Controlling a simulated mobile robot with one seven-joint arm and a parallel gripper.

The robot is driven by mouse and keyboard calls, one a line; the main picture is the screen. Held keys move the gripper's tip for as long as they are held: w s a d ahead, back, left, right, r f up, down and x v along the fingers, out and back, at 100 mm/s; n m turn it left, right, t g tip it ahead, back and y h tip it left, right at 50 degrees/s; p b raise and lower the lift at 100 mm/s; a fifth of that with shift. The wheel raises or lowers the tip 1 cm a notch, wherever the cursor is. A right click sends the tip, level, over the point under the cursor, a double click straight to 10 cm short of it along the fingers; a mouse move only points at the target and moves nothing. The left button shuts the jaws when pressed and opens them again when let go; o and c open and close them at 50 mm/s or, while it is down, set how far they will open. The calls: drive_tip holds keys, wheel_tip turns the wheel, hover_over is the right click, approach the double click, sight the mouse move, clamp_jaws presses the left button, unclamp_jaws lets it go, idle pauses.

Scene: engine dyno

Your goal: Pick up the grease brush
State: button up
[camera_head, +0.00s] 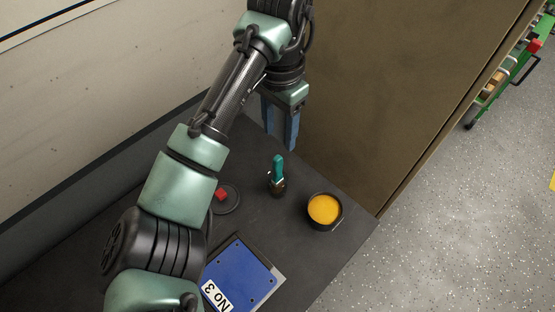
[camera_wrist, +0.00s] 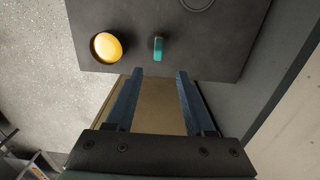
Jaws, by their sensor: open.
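The grease brush (camera_head: 277,172) stands upright on the dark bench top, with a teal handle on top and a dark lower part. In the wrist view its teal handle (camera_wrist: 158,47) lies beyond the fingertips, roughly in line with the gap between them. My gripper (camera_head: 281,140) is open and empty, with its blue fingers pointing down behind and above the brush in the head view. Both fingers (camera_wrist: 160,74) show apart in the wrist view, and neither touches the brush.
A dark round pot of orange-yellow grease (camera_head: 324,209) stands right of the brush. A red piece (camera_head: 221,195) sits on a dark round dish to its left. A blue plate marked No 3 (camera_head: 243,278) lies nearer. A brown panel (camera_head: 390,70) rises behind the bench.

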sight(278, 167)
drive_tip(key=f, duration=0.5)
drive_tip(key=shift+s+f+b, duration=0.2)
drive_tip(key=shift+f+b, duration=0.1)
drive_tip(key=shift+f, duration=0.1)
drive_tip(key=f, duration=0.1)
drive_tip(key=f+p, duration=0.1)
drive_tip(key=f, duration=0.1)
drive_tip(key=f+p, duration=0.1)
drive_tip(key=shift+s+a+f, duration=0.2)
drive_tip(key=shift+s+f, duration=0.05)
drive_tip(key=shift+f, duration=0.55)
clamp_jaws()
